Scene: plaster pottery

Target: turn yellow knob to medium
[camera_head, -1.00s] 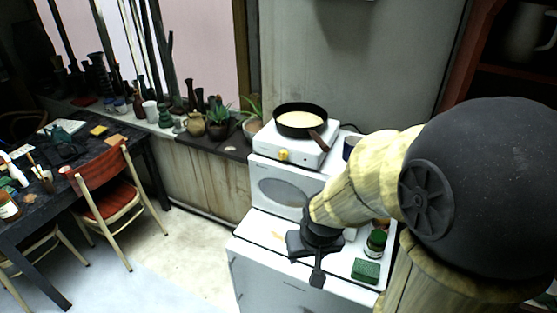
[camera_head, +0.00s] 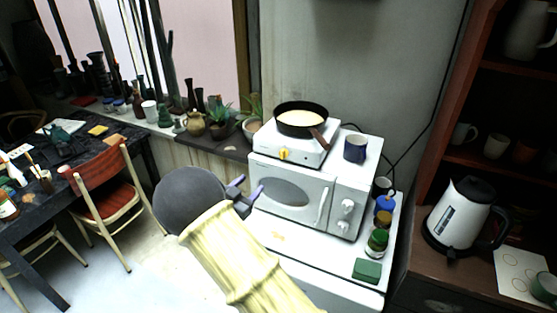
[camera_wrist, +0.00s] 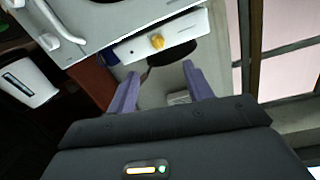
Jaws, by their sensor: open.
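The yellow knob (camera_head: 283,154) is on the front of a small white hot plate (camera_head: 311,158), which stands on a white microwave (camera_head: 290,195). A dark pan (camera_head: 301,120) with pale contents sits on the hot plate. My gripper (camera_head: 249,190) is open and empty, in front of the microwave's left side, below and left of the knob. In the wrist view the yellow knob (camera_wrist: 157,41) lies ahead, beyond the purple fingers (camera_wrist: 161,85), and nothing is between them. The knob's exact setting is too small to read.
A blue mug (camera_head: 355,148) stands on the microwave, right of the hot plate. Jars (camera_head: 377,242) and a green sponge (camera_head: 367,270) are on the white counter at right. A kettle (camera_head: 462,215) is farther right. A red chair (camera_head: 98,185) and plants stand at left.

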